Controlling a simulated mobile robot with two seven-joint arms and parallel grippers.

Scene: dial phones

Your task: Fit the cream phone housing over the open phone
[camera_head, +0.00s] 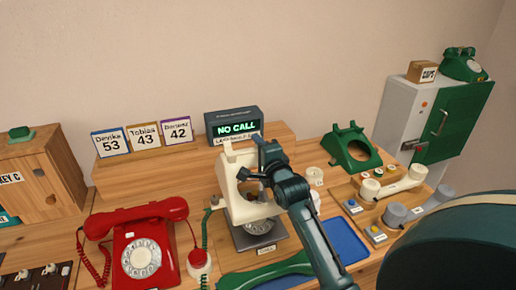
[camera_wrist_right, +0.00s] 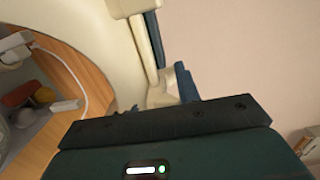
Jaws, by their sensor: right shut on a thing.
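The cream phone housing (camera_head: 236,190) is held up on edge above the open phone (camera_head: 258,228), a dark base with a dial, in the middle of the table. Its lower edge overlaps the base in the head view; I cannot tell if they touch. My right gripper (camera_head: 254,159) is shut on the housing's upper right side. In the right wrist view the housing (camera_wrist_right: 105,45) fills the upper left, close to the fingers (camera_wrist_right: 169,62). The housing and gripper hide part of the open phone. My left gripper is not in view.
A red dial phone (camera_head: 146,250) stands at left. A green housing (camera_head: 351,148) and loose cream and grey handsets (camera_head: 400,186) lie at right. The call display (camera_head: 233,127) stands behind.

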